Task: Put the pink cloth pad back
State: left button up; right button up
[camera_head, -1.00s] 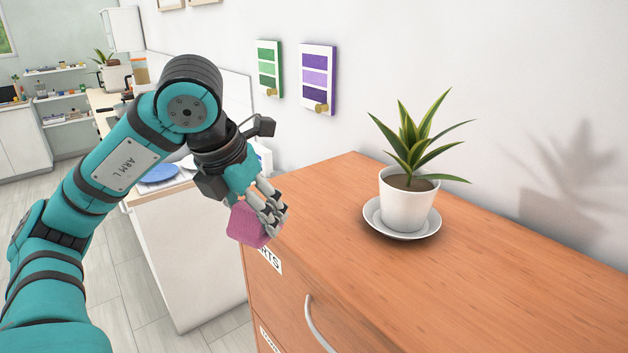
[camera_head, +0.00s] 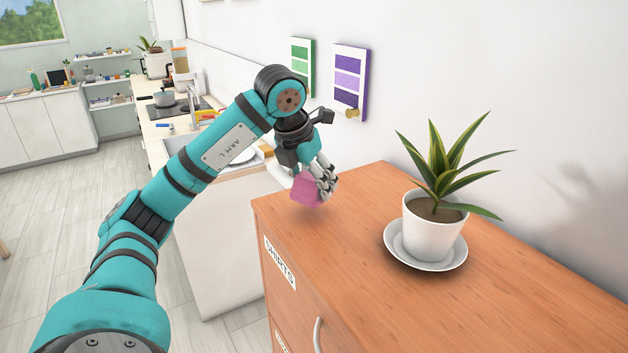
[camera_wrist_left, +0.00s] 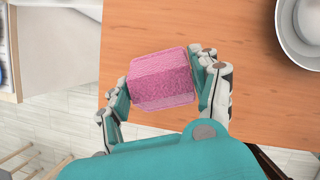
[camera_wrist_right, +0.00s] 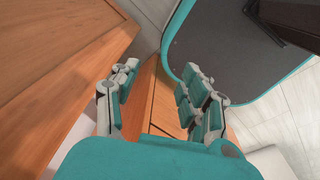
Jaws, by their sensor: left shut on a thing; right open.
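The pink cloth pad (camera_head: 305,191) is held in my left gripper (camera_head: 322,186), over the far left corner of the wooden cabinet's top. In the left wrist view the pad (camera_wrist_left: 163,79) sits between the fingers of my left gripper (camera_wrist_left: 165,92), with the wooden top behind it. I cannot tell whether the pad touches the wood. My right gripper (camera_wrist_right: 155,92) shows only in the right wrist view. It is open and empty, beside the wooden cabinet.
A potted plant (camera_head: 432,236) on a white saucer (camera_head: 398,254) stands on the wooden cabinet (camera_head: 345,225), right of the pad. A green chart and a purple chart (camera_head: 350,80) hang on the wall behind. A white counter with a sink lies beyond, at left.

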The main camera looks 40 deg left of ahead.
aim_at(313, 190)
pick_arm(q)
jog(key=shift+w+a, duration=0.4)
jog(key=shift+w, duration=0.25)
jog(key=shift+w+a+p, duration=0.25)
jog(key=shift+w+p, duration=0.15)
jog(key=shift+p, duration=0.1)
notch_tip(313, 190, down, 3)
jog(key=shift+s+f+p, duration=0.1)
jog(key=shift+f+p, duration=0.05)
jog(key=shift+p, duration=0.3)
jog(key=shift+f, duration=0.2)
pick_arm(e)
notch_tip(313, 190, up, 2)
jog(key=shift+d+r, duration=0.1)
jog(key=shift+r, duration=0.1)
pick_arm(q)
jog(key=shift+d+f, duration=0.1)
jog(key=shift+f, duration=0.05)
jog(key=o, duration=1.1)
pick_arm(e)
jog(key=shift+f, duration=0.1)
